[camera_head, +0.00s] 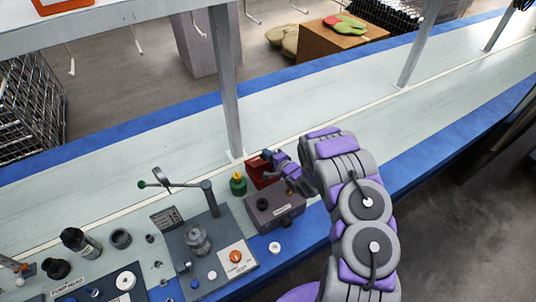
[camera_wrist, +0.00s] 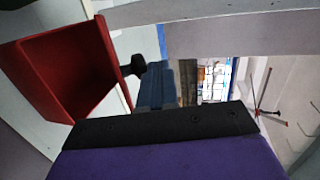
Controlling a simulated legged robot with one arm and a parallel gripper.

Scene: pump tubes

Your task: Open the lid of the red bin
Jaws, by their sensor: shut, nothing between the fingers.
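The small red bin (camera_head: 258,171) stands on the bench behind a dark grey box, partly hidden by my gripper. In the wrist view the red bin (camera_wrist: 72,65) fills the left side. Its dark red hollow inside shows, with a thin raised red edge on its right side. I cannot tell whether that edge belongs to the lid. My gripper (camera_head: 268,155) is at the bin's upper right side, shut and empty. In the wrist view its dark fingers are just right of the bin; whether they touch it is unclear.
The dark grey box (camera_head: 277,210) with a black knob is just in front of the bin. A green bottle (camera_head: 238,184) stands to the left. A grey post (camera_head: 227,90) rises behind. The pump panel (camera_head: 215,250) lies front left. The bench beyond is clear.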

